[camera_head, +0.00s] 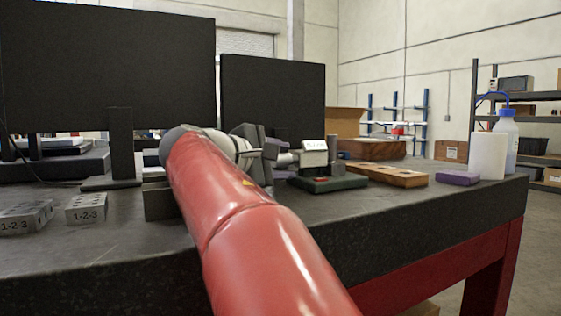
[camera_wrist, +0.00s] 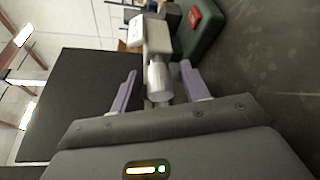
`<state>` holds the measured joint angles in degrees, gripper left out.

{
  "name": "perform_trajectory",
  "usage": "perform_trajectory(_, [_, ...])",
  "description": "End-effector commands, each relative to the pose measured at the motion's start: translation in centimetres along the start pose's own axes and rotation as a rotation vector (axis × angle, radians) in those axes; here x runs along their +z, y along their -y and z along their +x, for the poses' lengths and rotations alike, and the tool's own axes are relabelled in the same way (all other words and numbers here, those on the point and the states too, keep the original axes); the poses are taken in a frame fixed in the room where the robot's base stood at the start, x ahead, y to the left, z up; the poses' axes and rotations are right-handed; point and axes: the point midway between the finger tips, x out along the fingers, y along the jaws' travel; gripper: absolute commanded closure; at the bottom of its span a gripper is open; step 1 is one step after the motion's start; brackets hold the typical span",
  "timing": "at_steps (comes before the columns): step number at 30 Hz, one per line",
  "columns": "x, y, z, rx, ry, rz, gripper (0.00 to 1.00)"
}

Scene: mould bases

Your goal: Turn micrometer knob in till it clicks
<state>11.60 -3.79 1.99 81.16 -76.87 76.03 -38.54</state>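The micrometer (camera_head: 314,152) has a pale block body on a dark green base (camera_head: 330,184), which bears a small red part. Its silver knob (camera_head: 287,159) points left toward my gripper. In the wrist view the knob (camera_wrist: 159,84) lies between the two purple fingers of my gripper (camera_wrist: 158,68). A gap shows on each side of it, so the gripper is open and around the knob without visible contact. The red part (camera_wrist: 195,17) sits at the top on the green base. My arm hides part of the gripper in the head view.
Two 1-2-3 blocks (camera_head: 86,208) lie on the dark bench (camera_head: 120,245) at left. Large black panels (camera_head: 272,100) stand behind. A wooden block with holes (camera_head: 383,174), a purple block (camera_head: 457,178), a white cylinder (camera_head: 488,156) and a bottle (camera_head: 508,140) stand at right.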

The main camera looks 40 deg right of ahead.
Motion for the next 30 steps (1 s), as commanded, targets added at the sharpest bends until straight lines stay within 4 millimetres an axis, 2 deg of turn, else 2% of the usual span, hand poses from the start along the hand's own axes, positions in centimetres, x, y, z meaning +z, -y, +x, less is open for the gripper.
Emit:
perform_trajectory(8, [0.0, -0.1, -0.5, 0.001, -0.001, 0.0, 0.54])
perform_trajectory(21, [-0.1, -0.1, -7.1, 0.002, -0.002, 0.0, 0.54])
perform_trajectory(30, [0.0, 0.0, -7.8, 0.001, 0.0, 0.0, 0.54])
